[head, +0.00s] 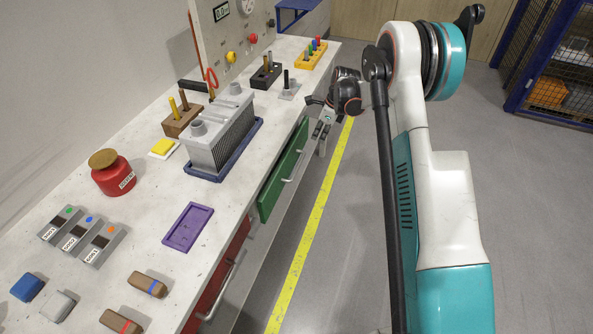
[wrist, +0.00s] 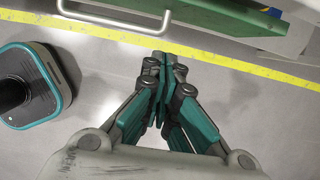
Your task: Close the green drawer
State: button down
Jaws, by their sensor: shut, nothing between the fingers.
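The green drawer (head: 282,172) is in the table's front side in the head view, with a metal bar handle (head: 296,166) on its face. Its front seems to stand a little out from the table edge, but how far is hard to tell. In the wrist view, part of the green front (wrist: 225,14) and the handle (wrist: 112,24) cross the top. My gripper (head: 322,132) is beyond the drawer's far end in the head view, on the aisle side. In the wrist view my gripper (wrist: 165,60) is shut and empty, with its tips below the handle and apart from it.
A red drawer (head: 218,272) with its own handle is nearer along the same front. The tabletop holds a grey finned block on a blue tray (head: 223,166), a purple tray (head: 188,227) and several small parts. The floor beside the yellow line (head: 310,225) is clear.

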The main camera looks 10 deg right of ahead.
aim_at(275, 186)
jog(key=s+a+y, duration=0.1)
jog(key=s+a, duration=0.4)
jog(key=s, duration=0.5)
jog(key=s+a, duration=0.5)
jog(key=s, duration=0.4)
jog(key=w+a+f+b, duration=0.3)
jog(key=a+f+b, duration=0.3)
jog(key=f, duration=0.3)
jog(key=shift+w+a+f+t, duration=0.2)
jog(key=shift+w+f+t, duration=0.1)
jog(key=shift+w+f, duration=0.1)
jog(key=a, duration=0.1)
jog(key=w+a, duration=0.2)
jog(key=a, duration=0.1)
jog(key=shift+w, duration=0.25)
jog(key=shift+d, duration=0.2)
